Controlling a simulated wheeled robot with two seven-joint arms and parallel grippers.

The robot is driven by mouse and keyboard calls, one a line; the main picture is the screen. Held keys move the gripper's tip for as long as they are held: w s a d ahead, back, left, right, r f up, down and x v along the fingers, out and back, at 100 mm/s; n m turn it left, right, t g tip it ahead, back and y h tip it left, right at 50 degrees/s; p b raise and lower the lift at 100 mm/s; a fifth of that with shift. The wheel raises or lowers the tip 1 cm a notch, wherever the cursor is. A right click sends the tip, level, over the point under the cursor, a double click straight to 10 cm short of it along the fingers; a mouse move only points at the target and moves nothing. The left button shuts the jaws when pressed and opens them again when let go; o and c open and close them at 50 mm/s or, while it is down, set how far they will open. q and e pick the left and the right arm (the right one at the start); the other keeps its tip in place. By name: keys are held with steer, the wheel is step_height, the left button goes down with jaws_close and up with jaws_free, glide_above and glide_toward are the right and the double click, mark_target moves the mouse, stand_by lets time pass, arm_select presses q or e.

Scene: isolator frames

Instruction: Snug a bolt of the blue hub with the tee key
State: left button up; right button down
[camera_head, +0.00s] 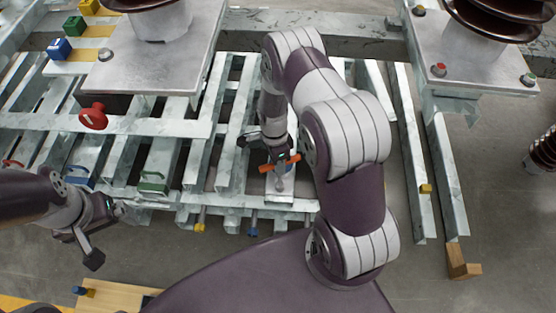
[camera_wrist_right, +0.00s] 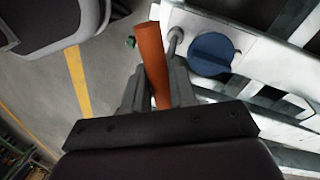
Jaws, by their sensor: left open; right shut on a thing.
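The tee key's orange bar (camera_head: 280,163) shows in the head view below my right gripper (camera_head: 278,150), over a pale plate on the steel frame. In the right wrist view the bar (camera_wrist_right: 152,65) stands between the fingers of my right gripper (camera_wrist_right: 156,88), which is shut on it. The blue hub (camera_wrist_right: 211,54) is a round blue disc on a pale plate, to the right of the bar. A grey rod-like part lies between bar and hub; I cannot tell if it is a bolt. In the head view I cannot make out the hub. My left gripper (camera_head: 100,238) is open and empty at the left.
A red knob (camera_head: 93,116) and a green handle (camera_head: 153,183) are on the frame at the left. Blue, green and yellow blocks sit at the far left. Insulators stand on plates at the back. A wooden board (camera_head: 115,298) lies at the bottom left.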

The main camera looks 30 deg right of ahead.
stand_by(0.3)
step_height(320, 180, up, 2)
steer(key=shift+r+p, duration=0.25)
steer(key=shift+p, duration=0.95)
steer(key=shift+f, duration=0.15)
